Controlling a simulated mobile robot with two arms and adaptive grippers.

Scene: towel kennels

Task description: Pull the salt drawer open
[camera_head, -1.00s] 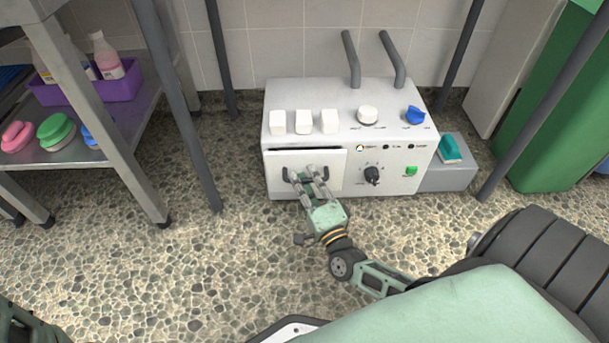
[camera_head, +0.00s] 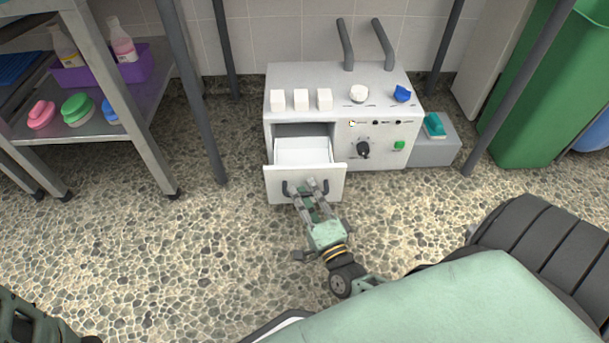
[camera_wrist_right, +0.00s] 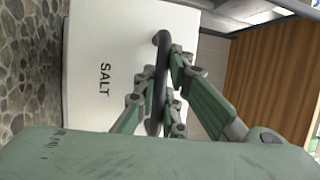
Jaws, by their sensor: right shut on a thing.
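The salt drawer (camera_head: 304,151) is pulled well out of the white machine (camera_head: 395,160), and its pale inside shows from above. Its white front, marked SALT (camera_wrist_right: 104,80), fills part of the right wrist view. The dark bar handle (camera_head: 289,189) is on that front and also shows in the right wrist view (camera_wrist_right: 160,75). My right gripper (camera_head: 311,186) is shut on the handle, with its fingers on both sides of the bar. At the bottom left corner of the head view is a part of my left arm (camera_head: 35,322); its fingertips are not seen.
A metal shelf (camera_head: 150,125) with a purple bin (camera_head: 97,73), bottles and coloured brushes stands at the left. A grey box (camera_head: 432,150) with a teal brush is right of the machine. A green bin (camera_head: 535,110) stands farther right.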

